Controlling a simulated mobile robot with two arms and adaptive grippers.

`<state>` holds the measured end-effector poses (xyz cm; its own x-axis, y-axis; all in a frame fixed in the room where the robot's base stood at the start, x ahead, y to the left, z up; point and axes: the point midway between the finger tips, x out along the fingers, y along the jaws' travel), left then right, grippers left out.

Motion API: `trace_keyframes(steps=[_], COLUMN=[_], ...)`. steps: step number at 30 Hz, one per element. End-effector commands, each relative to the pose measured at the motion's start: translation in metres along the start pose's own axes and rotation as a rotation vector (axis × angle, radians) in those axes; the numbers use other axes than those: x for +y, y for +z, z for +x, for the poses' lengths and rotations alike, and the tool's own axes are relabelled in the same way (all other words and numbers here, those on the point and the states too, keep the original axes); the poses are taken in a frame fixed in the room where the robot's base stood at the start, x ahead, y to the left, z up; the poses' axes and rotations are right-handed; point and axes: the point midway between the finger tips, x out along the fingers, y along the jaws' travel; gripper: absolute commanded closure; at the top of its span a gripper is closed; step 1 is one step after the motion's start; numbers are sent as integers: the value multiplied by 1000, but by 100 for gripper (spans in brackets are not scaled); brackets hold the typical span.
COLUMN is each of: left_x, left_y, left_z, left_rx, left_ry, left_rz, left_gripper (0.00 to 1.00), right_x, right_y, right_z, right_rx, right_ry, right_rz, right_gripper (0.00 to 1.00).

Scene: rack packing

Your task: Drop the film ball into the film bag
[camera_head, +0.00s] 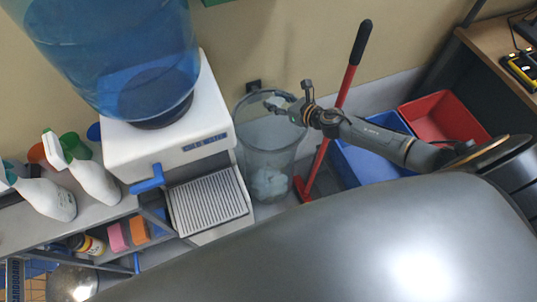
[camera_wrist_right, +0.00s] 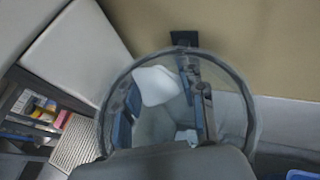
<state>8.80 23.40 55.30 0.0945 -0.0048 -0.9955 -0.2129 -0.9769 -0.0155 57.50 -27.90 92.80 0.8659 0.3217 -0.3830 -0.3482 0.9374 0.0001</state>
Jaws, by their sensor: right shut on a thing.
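The film bag (camera_head: 262,150) is a clear, see-through bag hanging from a round rim between the water dispenser and the red-handled tool. Pale crumpled film (camera_head: 268,183) lies at its bottom. My right gripper (camera_head: 276,101) reaches in from the right and is over the bag's mouth. In the right wrist view my right gripper (camera_wrist_right: 157,78) is shut on the film ball (camera_wrist_right: 155,86), a whitish crumpled lump. The bag's rim (camera_wrist_right: 250,95) surrounds the ball and the fingers in that view. In the head view the ball is too small to make out clearly. My left gripper is not in view.
A water dispenser (camera_head: 160,145) stands left of the bag. A red tool with a black grip (camera_head: 346,90) leans close on the right. Blue (camera_head: 365,160) and red (camera_head: 440,115) bins stand further right. Spray bottles (camera_head: 88,178) stand on the left shelf.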

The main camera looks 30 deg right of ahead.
Motion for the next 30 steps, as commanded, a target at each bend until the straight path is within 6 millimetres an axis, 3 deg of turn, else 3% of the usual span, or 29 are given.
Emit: trace_keyframes(steps=[12,23,24,27,30], left_x=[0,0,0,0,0], left_y=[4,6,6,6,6], left_z=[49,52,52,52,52], left_rx=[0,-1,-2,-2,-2], left_ry=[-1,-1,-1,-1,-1], left_rz=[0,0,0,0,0], left_gripper=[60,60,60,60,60], right_x=[0,0,0,0,0], right_y=[-47,-50,-50,-50,-50], right_z=[19,20,20,20,20], right_rx=[0,0,0,0,0], right_ry=[-2,-2,-2,-2,-2], right_rz=[1,1,1,1,1], right_gripper=[71,71,56,35,33])
